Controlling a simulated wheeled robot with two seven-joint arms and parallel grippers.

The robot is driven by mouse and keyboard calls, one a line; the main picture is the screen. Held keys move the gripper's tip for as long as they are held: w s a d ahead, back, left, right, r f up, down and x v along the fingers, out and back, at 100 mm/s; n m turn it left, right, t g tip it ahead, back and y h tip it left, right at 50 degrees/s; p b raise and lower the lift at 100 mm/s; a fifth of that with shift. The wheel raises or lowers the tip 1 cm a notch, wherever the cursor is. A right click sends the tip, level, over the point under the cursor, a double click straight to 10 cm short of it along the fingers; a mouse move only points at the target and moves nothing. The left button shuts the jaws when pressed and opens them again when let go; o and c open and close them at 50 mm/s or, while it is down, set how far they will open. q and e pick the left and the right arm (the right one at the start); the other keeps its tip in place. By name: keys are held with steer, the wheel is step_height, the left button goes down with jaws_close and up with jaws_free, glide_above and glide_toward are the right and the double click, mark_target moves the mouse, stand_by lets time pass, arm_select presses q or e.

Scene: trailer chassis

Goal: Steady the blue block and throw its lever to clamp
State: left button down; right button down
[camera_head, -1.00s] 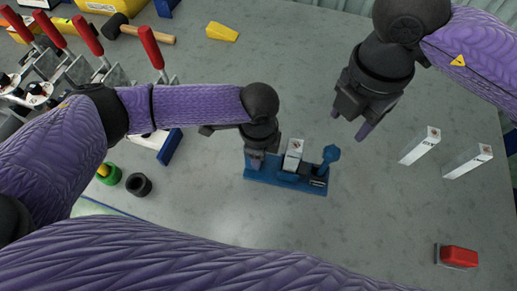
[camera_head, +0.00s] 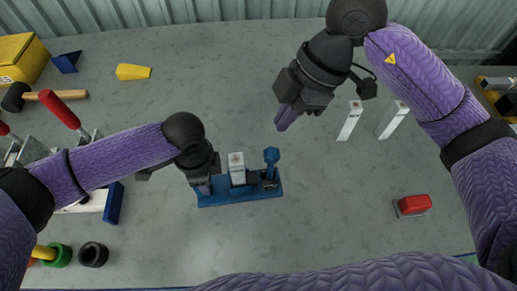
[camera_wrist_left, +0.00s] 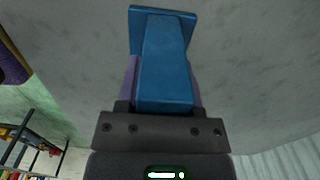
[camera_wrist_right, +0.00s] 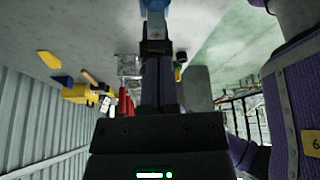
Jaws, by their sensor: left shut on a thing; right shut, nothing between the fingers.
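The blue block (camera_head: 225,198) lies on the grey table in the middle of the head view, with a pale upright piece (camera_head: 237,168) standing in it. Its lever (camera_head: 271,157), a blue stem with a wider knob, stands upright at the block's right end. My left gripper (camera_head: 203,188) is shut on the block's left end, which also shows between the fingers in the left wrist view (camera_wrist_left: 165,65). My right gripper (camera_head: 283,122) is shut and empty, above and slightly right of the lever, apart from it.
Two pale bars (camera_head: 349,120) (camera_head: 392,120) stand at the right, with a red block (camera_head: 412,205) nearer. Red-handled clamps (camera_head: 60,110), a hammer (camera_head: 55,95) and dark and green rings (camera_head: 93,254) are at the left. A yellow wedge (camera_head: 133,72) lies further back.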

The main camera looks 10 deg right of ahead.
mark_target(269, 154)
steer(key=x, duration=1)
steer(key=shift+d, duration=0.1)
steer(key=shift+d+y, duration=0.9)
steer(key=shift+d, duration=0.15)
steer(key=d+f+y, duration=0.2)
steer(key=d+y, duration=0.6)
steer(key=d, duration=1.1)
steer(key=shift+w+d+f, duration=0.2)
steer(key=shift+w+f, duration=0.05)
steer(key=shift+f, duration=0.05)
